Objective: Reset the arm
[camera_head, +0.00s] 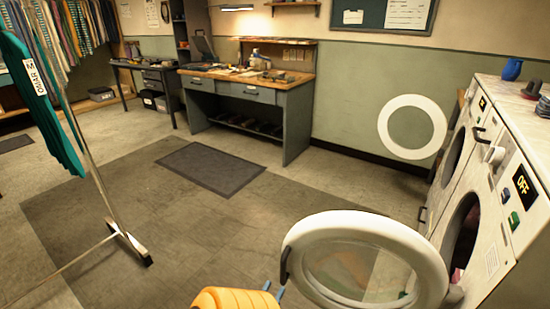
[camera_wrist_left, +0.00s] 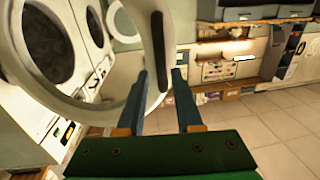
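My left gripper (camera_head: 274,289) shows at the bottom of the head view, with an orange wrist and blue fingers. In the left wrist view its two fingers (camera_wrist_left: 160,85) stand apart with nothing held between them. The near washing machine's round white door (camera_head: 420,240) stands open just right of the gripper, with a dark handle (camera_head: 284,263) on its left rim. In the left wrist view the door rim (camera_wrist_left: 70,110) passes close by the left finger; whether they touch cannot be told. My right gripper is not in view.
The near washing machine (camera_head: 508,240) shows OFF. A second machine's door (camera_head: 437,122) also stands open. A clothes rack (camera_head: 100,180) with a green garment (camera_head: 45,110) is at left. A workbench (camera_head: 260,88) and dark mat (camera_head: 210,167) lie beyond.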

